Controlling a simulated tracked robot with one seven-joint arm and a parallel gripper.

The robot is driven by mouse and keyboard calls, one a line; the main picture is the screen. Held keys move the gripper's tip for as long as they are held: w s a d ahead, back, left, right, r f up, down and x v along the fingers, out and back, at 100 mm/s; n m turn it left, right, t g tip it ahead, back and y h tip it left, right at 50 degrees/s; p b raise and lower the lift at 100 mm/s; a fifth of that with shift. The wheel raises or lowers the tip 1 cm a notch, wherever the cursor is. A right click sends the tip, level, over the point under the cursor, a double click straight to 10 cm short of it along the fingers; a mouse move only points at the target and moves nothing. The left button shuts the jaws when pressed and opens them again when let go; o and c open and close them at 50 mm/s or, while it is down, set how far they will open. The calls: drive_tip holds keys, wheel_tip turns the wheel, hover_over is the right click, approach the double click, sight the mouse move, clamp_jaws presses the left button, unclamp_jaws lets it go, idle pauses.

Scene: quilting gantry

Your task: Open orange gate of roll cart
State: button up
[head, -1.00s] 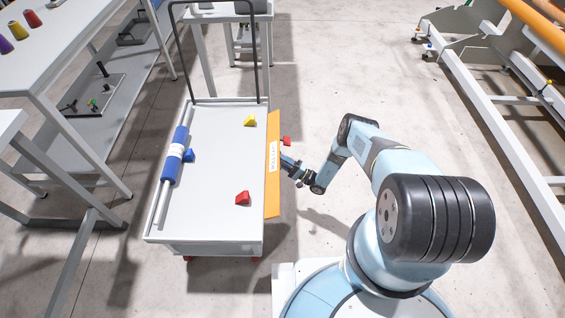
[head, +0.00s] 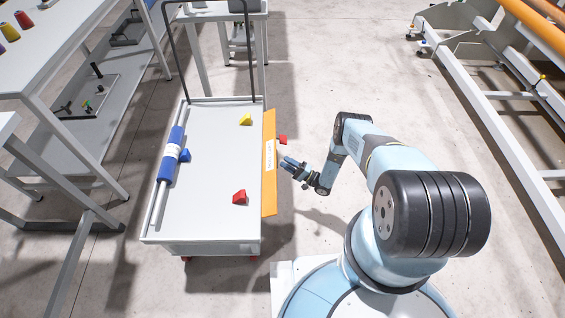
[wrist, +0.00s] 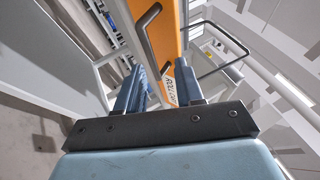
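The roll cart (head: 205,222) stands left of my arm. Its orange gate (head: 269,195) runs along the cart's right side and bears a white label. In the wrist view the gate (wrist: 170,20) shows a dark bar handle (wrist: 148,42). My gripper (head: 285,163) is just right of the gate, near its middle, with a small gap between them. In the wrist view my gripper (wrist: 158,88) has its two fingers apart, and the handle's lower end shows between them. I cannot tell whether a finger touches the handle.
A blue roll on a bar (head: 172,153) lies along the cart's left side. A yellow block (head: 246,119) and a red block (head: 239,197) are on the deck. A workbench (head: 80,55) stands at left. The floor right of my arm is clear up to the gantry frame (head: 500,110).

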drive_tip(key=s+d, duration=0.4)
drive_tip(key=d, duration=0.4)
drive_tip(key=shift+c, duration=0.2)
drive_tip(key=shift+c, duration=0.8)
drive_tip(key=shift+w+r+h, duration=0.15)
drive_tip(key=shift+w+h, duration=0.1)
drive_tip(key=shift+h, duration=0.05)
drive_tip(key=shift+c, duration=0.5)
drive_tip(key=n+g+h, duration=0.3)
drive_tip(key=h, duration=0.4)
approach(273, 159)
drive_tip(key=w+a+f, duration=0.8)
drive_tip(key=shift+w+a+f, duration=0.1)
drive_tip(key=shift+w+a, duration=0.05)
